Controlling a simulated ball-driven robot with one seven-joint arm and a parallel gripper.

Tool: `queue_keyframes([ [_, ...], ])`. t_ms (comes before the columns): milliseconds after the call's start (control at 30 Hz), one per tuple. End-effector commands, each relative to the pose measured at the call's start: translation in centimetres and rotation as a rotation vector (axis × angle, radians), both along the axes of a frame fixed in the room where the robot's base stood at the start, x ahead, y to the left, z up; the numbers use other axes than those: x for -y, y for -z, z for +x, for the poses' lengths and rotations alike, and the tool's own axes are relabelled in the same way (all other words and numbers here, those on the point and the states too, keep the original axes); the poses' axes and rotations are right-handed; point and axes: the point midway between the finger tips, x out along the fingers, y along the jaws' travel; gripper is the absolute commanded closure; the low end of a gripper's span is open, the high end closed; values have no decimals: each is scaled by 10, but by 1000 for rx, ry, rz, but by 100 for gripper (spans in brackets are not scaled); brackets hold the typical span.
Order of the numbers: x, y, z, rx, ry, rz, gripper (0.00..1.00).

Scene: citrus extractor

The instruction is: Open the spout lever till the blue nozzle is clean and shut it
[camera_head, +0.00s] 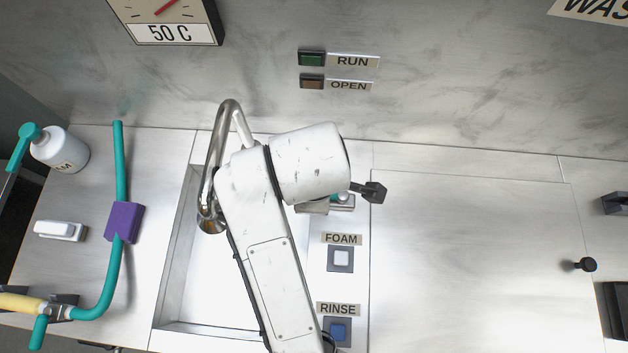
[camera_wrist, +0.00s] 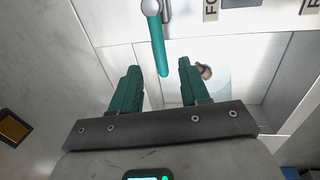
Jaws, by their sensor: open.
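The teal spout lever (camera_wrist: 158,45) hangs from a round metal pivot in the wrist view. Its free end shows in the gap between the teal fingers of my gripper (camera_wrist: 160,68). The gripper is open, with room on both sides of the lever; I cannot tell the depth between them. In the head view my white arm hides the gripper and most of the lever. The curved metal spout (camera_head: 211,160) stands over the sink. Its nozzle end (camera_head: 211,225) looks brownish, and no blue shows on it. The nozzle end also appears beyond the right finger (camera_wrist: 205,71).
The FOAM button (camera_head: 341,258) and blue RINSE button (camera_head: 338,330) lie right of the sink (camera_head: 180,260). A dark block (camera_head: 375,192) juts out beside my arm. A purple block (camera_head: 124,223) on a teal hose and a white bottle (camera_head: 62,150) are left. The right counter is mostly clear.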

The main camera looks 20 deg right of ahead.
Motion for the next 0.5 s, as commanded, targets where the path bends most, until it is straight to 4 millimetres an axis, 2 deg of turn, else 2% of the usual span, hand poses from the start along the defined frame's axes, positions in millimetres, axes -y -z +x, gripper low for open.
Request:
queue_keyframes([
  [200, -3, -34, -6, 1, 2, 1, 55],
  [500, -4, -46, -9, -1, 0, 0, 55],
])
